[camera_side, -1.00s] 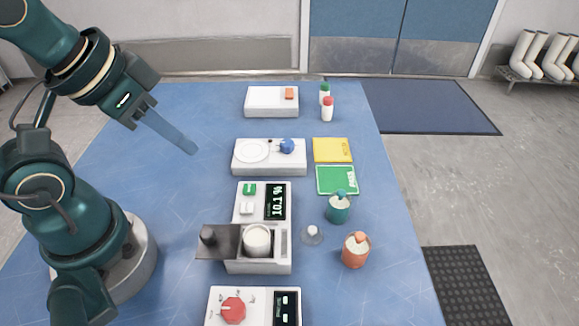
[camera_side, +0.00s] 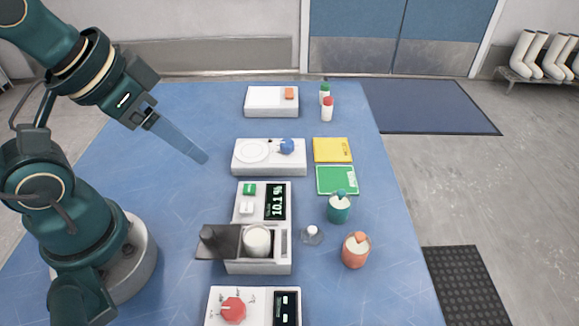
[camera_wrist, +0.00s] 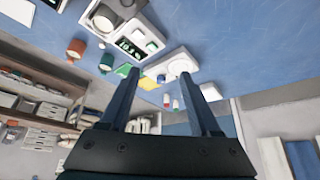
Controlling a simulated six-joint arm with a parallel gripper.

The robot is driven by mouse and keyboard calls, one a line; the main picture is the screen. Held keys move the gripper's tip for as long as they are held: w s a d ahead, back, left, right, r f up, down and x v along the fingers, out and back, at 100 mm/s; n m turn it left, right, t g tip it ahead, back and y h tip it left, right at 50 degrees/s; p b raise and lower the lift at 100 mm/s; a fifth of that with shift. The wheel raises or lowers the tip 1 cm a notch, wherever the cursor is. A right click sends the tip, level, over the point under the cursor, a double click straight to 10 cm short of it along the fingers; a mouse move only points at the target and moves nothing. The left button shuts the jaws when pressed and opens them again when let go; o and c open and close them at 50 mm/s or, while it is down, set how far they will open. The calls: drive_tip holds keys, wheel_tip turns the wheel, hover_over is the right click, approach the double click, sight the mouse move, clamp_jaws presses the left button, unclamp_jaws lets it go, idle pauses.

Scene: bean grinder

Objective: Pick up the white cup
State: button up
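The white cup (camera_side: 257,238) stands upright in the open bay of a white bench device, beside a dark flap.
Around the cup are a display unit (camera_side: 262,201), a red-knob device (camera_side: 234,311), a teal jar (camera_side: 339,209), an orange jar (camera_side: 355,252) and a small clear item (camera_side: 312,235). A white plate unit (camera_side: 270,167) lies behind. The blue table (camera_side: 170,215) is clear on the left.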

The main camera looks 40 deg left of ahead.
drive_tip(key=n+g+h, duration=0.9)
drive_tip(key=n+h, duration=0.1)
drive_tip(key=n, duration=0.1)
hover_over(251, 227)
drive_tip(key=a, duration=0.3)
drive_tip(key=f, duration=0.6)
drive_tip(key=shift+w+a+f, duration=0.1)
drive_tip(key=shift+w+f, duration=0.1)
drive_tip(key=shift+f, duration=0.05)
drive_tip(key=f+n+h, duration=0.2)
drive_tip(key=a+f+n+h, duration=0.1)
drive_tip(key=f+n, duration=0.1)
drive_tip(key=shift+w+f+t, duration=0.1)
drive_tip(key=shift+w+t, duration=0.2)
drive_tip(key=shift+w, duration=0.1)
drive_tip(key=shift+s+a+f+n+h, duration=0.1)
drive_tip(key=shift+s+f+n+h, duration=0.05)
drive_tip(key=shift+f+n+h, duration=0.25)
drive_tip(key=shift+x, duration=2.45)
clamp_jaws()
